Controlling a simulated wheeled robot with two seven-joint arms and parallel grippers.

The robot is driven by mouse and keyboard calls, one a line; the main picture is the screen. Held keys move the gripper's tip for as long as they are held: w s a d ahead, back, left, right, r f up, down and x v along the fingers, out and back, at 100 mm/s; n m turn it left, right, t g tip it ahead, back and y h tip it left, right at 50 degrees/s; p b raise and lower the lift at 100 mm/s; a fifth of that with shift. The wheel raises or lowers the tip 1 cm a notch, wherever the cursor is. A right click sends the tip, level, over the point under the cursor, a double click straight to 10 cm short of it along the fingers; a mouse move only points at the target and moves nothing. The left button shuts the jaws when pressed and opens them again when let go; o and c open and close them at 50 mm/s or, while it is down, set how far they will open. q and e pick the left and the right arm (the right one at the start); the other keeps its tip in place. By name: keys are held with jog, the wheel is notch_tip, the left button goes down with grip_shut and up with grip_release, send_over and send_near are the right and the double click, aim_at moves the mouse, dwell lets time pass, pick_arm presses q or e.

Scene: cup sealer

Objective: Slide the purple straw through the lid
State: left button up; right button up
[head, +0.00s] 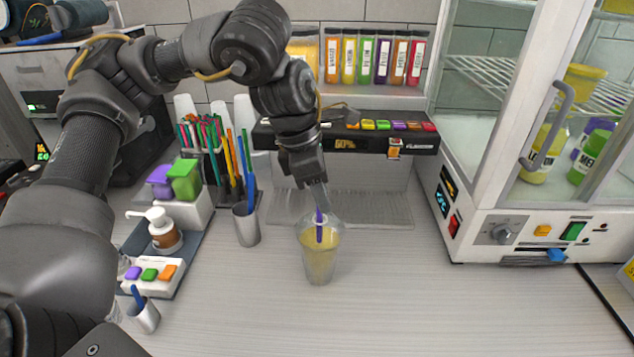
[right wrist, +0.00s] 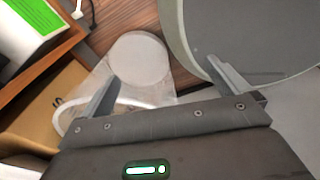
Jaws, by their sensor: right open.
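A clear cup of yellow drink (head: 319,258) stands upright on the counter, with a clear domed lid (head: 308,222) on top. The purple straw (head: 319,228) stands nearly upright at the middle of the lid. Its lower part shows within the dome; whether its tip reaches the drink is hard to tell. My left gripper (head: 319,198) is directly above the cup, pointing down, and is shut on the straw's upper end, which its fingers hide. My right gripper (right wrist: 168,88) is open and shows only in the right wrist view, with nothing held between its fingers.
A metal cup with straws (head: 246,226) stands left of the drink, beside a pump bottle (head: 162,232) on a tray. A dispenser (head: 350,138) is behind, a glass cabinet (head: 515,225) at right. The counter in front of the cup is clear.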

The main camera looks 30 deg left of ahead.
pick_arm(q)
jog(key=v, duration=1)
jog(key=shift+a+r, duration=0.2)
jog(key=shift+r, duration=0.1)
dwell(0.4)
